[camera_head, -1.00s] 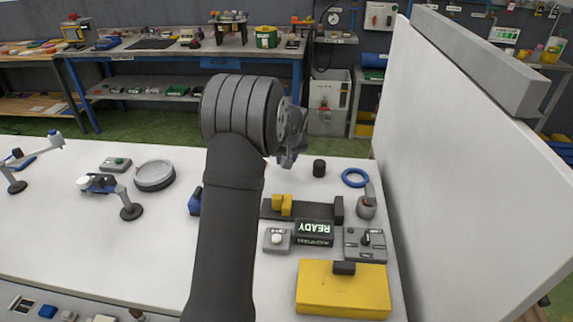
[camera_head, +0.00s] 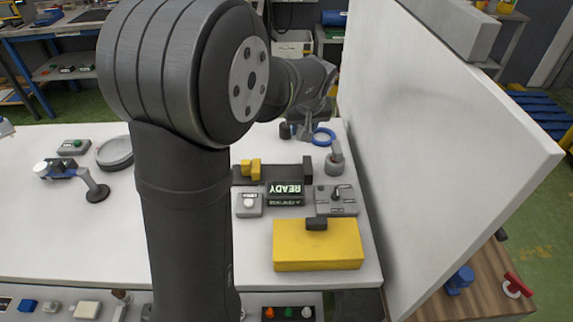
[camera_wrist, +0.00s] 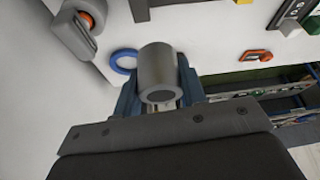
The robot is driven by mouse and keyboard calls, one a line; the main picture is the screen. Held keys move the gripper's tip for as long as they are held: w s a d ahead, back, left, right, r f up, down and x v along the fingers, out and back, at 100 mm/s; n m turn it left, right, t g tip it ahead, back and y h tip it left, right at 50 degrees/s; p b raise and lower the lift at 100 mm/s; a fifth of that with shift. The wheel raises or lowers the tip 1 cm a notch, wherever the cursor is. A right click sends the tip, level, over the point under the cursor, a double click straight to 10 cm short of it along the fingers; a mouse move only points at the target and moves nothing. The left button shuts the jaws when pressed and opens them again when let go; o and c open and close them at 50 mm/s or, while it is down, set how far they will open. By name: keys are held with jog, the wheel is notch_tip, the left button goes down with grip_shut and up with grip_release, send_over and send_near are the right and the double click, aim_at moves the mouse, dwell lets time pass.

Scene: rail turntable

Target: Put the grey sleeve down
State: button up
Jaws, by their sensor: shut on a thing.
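The grey sleeve (camera_wrist: 157,73) is a short, smooth cylinder with a dark round opening at its near end. In the wrist view my gripper (camera_wrist: 160,92) is shut on it, with a blue finger at each side. The sleeve cannot be made out clearly there. The blue ring also shows in the wrist view (camera_wrist: 123,61), just left of the sleeve. I cannot tell whether the sleeve touches the table.
A white wall (camera_head: 430,130) runs close along the right side. A grey knobbed post (camera_head: 334,165), a READY display (camera_head: 286,190), a lever box (camera_head: 336,200) and a yellow block (camera_head: 318,245) stand nearer.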

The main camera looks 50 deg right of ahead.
jog(key=s+a+m, duration=0.3)
jog(key=s+a, duration=0.2)
jog(key=s, duration=0.6)
jog(key=h, duration=0.1)
send_over(289, 169)
jog(key=s+a, duration=0.1)
jog(key=shift+g, duration=0.3)
notch_tip(289, 169, down, 7)
jog(key=shift+a+r, duration=0.1)
jog(key=shift+f, duration=2)
jog(key=shift+f, duration=0.1)
jog(key=o, duration=0.8)
jog(key=shift+f, duration=0.1)
jog(key=shift+o, duration=0.5)
